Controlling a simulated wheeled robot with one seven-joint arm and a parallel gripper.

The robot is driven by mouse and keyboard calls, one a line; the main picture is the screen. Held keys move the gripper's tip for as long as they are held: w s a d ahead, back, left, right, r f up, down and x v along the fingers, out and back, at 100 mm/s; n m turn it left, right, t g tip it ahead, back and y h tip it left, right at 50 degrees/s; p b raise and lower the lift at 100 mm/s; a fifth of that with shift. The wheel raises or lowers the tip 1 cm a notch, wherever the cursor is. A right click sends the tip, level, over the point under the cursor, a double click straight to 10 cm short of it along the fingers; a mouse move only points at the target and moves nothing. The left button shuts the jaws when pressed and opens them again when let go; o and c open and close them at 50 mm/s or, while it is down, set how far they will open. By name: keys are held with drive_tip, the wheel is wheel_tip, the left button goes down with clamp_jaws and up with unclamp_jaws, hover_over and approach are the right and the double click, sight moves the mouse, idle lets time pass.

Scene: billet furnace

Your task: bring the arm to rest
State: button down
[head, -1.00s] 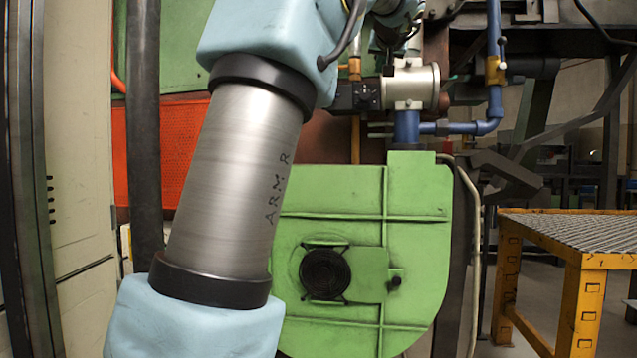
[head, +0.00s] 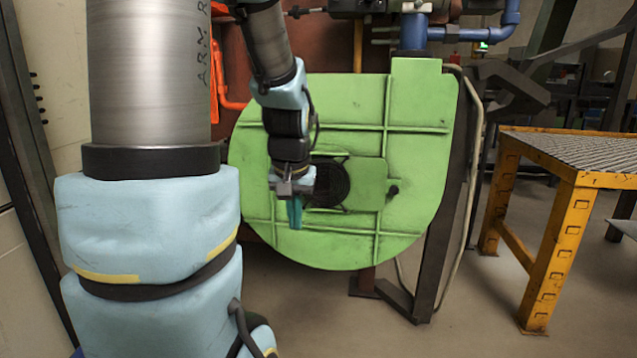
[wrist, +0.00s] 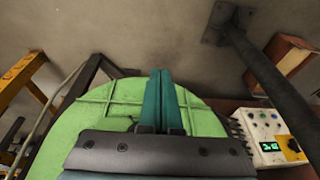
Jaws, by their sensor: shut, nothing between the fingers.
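My gripper (head: 295,211) hangs in front of the green furnace housing in the head view, its teal fingers pointing down. The fingers are together and hold nothing. The wrist view shows the same gripper (wrist: 162,100), its two teal fingers side by side with the green housing behind them. My arm's large grey and light-blue links fill the left of the head view. Its thinner forearm comes down from the top to the gripper.
The green furnace housing (head: 415,215) has a dark round port (head: 328,184). A yellow platform with a grating top (head: 572,195) stands at right. A control box with a green display (wrist: 268,140) and a dark post (wrist: 258,62) show in the wrist view.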

drive_tip(key=s+a+f+g, duration=0.2)
drive_tip(key=s+f, duration=0.3)
drive_tip(key=s, duration=0.4)
wheel_tip(320, 180, up, 22)
drive_tip(key=p, duration=2.2)
drive_tip(key=shift+w+r+n, duration=0.15)
drive_tip(key=shift+r+n, duration=0.05)
drive_tip(key=shift+n, duration=0.1)
